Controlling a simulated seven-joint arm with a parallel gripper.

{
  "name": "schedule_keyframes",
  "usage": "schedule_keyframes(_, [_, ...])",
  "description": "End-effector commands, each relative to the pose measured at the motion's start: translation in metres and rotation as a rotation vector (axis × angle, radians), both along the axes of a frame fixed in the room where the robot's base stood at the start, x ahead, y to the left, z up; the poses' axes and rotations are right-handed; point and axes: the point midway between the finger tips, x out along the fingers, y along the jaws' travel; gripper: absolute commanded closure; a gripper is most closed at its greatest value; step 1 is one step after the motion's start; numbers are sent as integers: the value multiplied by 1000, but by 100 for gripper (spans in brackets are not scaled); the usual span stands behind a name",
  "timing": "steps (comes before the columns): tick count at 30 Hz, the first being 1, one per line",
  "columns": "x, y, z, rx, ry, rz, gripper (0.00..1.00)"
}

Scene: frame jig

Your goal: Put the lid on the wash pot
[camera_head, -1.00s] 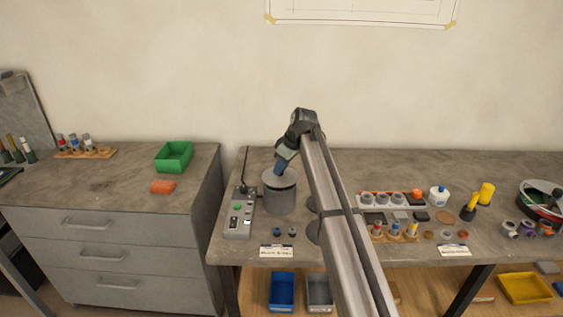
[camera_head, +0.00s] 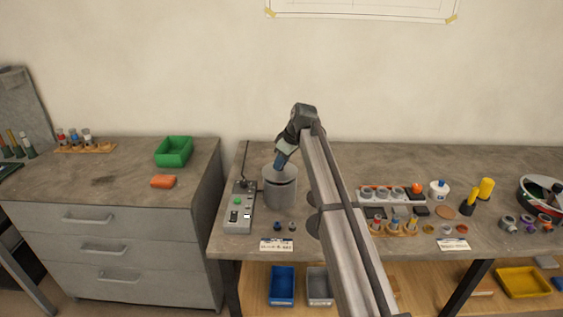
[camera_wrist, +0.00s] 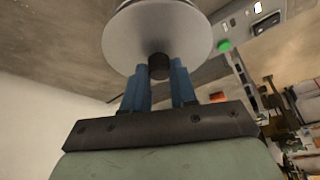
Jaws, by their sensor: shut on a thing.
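The wash pot (camera_head: 281,196) is a grey metal cylinder standing on the right-hand bench, just right of a control box. The lid (camera_wrist: 157,38) is a pale round disc with a dark knob, large in the wrist view. In the head view the lid (camera_head: 270,174) shows as a light disc at the pot's mouth. My gripper (camera_wrist: 160,72) has blue fingers shut on the lid's knob. In the head view my gripper (camera_head: 281,164) is directly above the pot. I cannot tell whether the lid is fully seated on the rim.
The control box (camera_head: 238,207) with a green button stands close left of the pot. Racks with rings and pegs (camera_head: 395,228) stand right of my arm. A green bin (camera_head: 174,151) is on the left cabinet.

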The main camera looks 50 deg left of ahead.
Motion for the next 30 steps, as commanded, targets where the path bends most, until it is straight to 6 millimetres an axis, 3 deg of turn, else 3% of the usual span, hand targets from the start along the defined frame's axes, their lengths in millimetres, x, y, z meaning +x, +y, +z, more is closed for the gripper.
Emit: schedule_keyframes(30, [0, 0, -16, 0, 0, 0, 100])
